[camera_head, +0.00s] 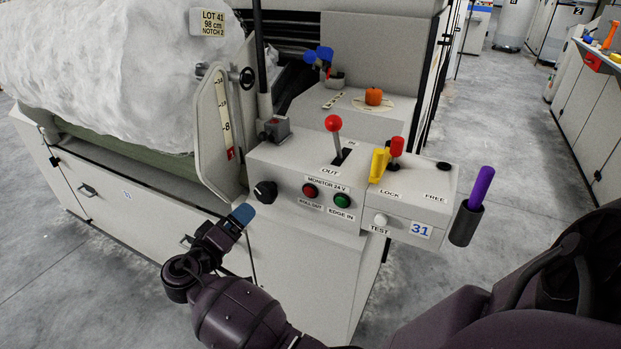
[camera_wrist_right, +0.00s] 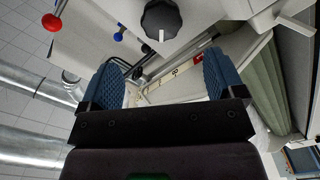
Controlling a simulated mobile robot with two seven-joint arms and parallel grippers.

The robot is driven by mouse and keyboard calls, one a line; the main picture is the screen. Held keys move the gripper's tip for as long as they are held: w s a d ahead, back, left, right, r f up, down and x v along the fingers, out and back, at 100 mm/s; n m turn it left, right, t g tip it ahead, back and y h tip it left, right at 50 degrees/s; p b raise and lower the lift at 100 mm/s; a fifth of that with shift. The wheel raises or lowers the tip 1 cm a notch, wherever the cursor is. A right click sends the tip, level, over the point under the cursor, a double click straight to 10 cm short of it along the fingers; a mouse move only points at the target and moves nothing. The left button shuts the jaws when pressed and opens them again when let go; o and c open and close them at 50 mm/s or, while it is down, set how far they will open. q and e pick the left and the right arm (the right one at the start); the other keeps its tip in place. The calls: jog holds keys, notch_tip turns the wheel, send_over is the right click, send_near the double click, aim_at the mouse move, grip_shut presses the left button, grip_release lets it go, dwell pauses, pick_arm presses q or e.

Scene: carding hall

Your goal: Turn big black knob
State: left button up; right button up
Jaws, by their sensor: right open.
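The big black knob (camera_head: 265,191) sits on the front face of the pale control box, at its left end. It has a white pointer line, seen best in the right wrist view (camera_wrist_right: 161,18), where the knob is at the top centre. My right gripper (camera_head: 242,214) is just left of and below the knob in the head view, its blue fingertip close to it. In the right wrist view its two blue ribbed fingers (camera_wrist_right: 160,80) stand wide apart with nothing between them. The knob lies beyond the fingertips, and no contact shows. My left gripper is not in view.
The control box (camera_head: 270,160) also carries a red-ball lever (camera_head: 334,123), red (camera_head: 310,191) and green (camera_head: 342,201) buttons, a yellow guard (camera_head: 379,164) and a white test button (camera_head: 381,219). A purple-handled tool (camera_head: 481,187) stands in a dark holder at right. A white fibre roll (camera_head: 110,70) lies left.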

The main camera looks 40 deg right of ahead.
aim_at(263, 197)
jog(key=w+d+m, duration=0.1)
jog(key=d+m, duration=0.2)
jog(key=w+d+m, duration=0.1)
jog(key=d+m, duration=0.2)
jog(key=w+d+m+p, duration=0.1)
jog(key=d+m, duration=0.2)
jog(key=shift+w+d+f, duration=0.15)
jog(key=shift+w+d, duration=0.15)
jog(key=shift+w, duration=0.05)
jog(key=shift+w+d, duration=0.15)
jog(key=shift+d, duration=0.3)
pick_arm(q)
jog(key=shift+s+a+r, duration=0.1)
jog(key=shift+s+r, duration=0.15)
pick_arm(e)
jog(key=shift+d, duration=0.1)
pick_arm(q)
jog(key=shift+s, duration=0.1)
pick_arm(e)
jog(key=shift+c, duration=0.3)
jog(key=c, duration=0.9)
jog(key=shift+o, duration=0.2)
